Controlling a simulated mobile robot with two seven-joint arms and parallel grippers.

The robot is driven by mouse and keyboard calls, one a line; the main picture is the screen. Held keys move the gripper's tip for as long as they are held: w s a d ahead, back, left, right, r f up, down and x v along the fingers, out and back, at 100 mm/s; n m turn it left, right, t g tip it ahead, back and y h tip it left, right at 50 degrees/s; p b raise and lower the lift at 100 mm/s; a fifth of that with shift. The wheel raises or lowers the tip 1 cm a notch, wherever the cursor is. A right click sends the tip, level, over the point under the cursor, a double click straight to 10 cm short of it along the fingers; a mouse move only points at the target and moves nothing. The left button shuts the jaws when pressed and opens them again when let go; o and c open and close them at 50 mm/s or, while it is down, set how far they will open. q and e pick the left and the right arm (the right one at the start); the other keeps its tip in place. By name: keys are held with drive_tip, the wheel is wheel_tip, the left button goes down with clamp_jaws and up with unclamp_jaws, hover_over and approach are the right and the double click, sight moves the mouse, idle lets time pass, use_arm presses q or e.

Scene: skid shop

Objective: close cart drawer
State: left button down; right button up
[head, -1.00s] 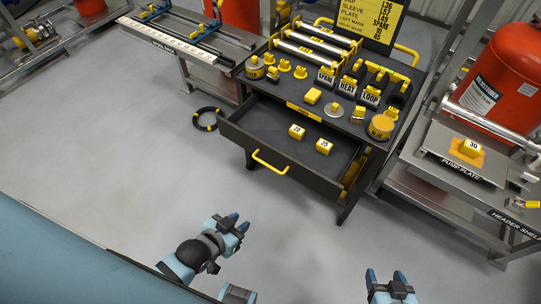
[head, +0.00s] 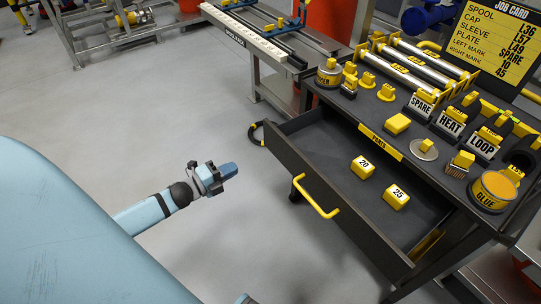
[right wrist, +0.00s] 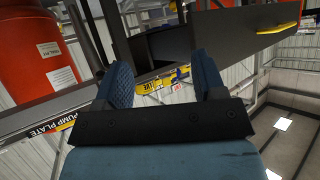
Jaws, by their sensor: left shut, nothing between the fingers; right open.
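The dark cart (head: 478,222) stands at right with its drawer (head: 338,205) pulled out toward me. A yellow handle (head: 314,197) is on the drawer front. Two yellow blocks marked 20 (head: 362,167) and 25 (head: 396,197) lie inside. My left gripper (head: 228,170) is shut and empty, left of the handle and apart from it. My right gripper (right wrist: 165,72) is open and empty in the right wrist view. The dark drawer (right wrist: 240,32) and its yellow handle (right wrist: 282,29) show beyond its fingers. In the head view only a small blue tip shows at the bottom edge.
The cart top holds rollers, several yellow-marked parts, a glue tin (head: 493,191) and a job card board (head: 497,45). A rail bench (head: 262,45) stands behind. The floor (head: 130,110) at left is clear.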

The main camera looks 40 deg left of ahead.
use_arm(q)
drive_tip(key=b, duration=0.2)
approach(275, 147)
drive_tip(key=x, duration=0.7)
drive_tip(key=shift+r, duration=0.1)
drive_tip(key=shift+w+d, duration=0.15)
drive_tip(key=shift+w, duration=0.05)
use_arm(e)
drive_tip(key=shift+a, duration=0.25)
use_arm(q)
drive_tip(key=shift+w, duration=0.1)
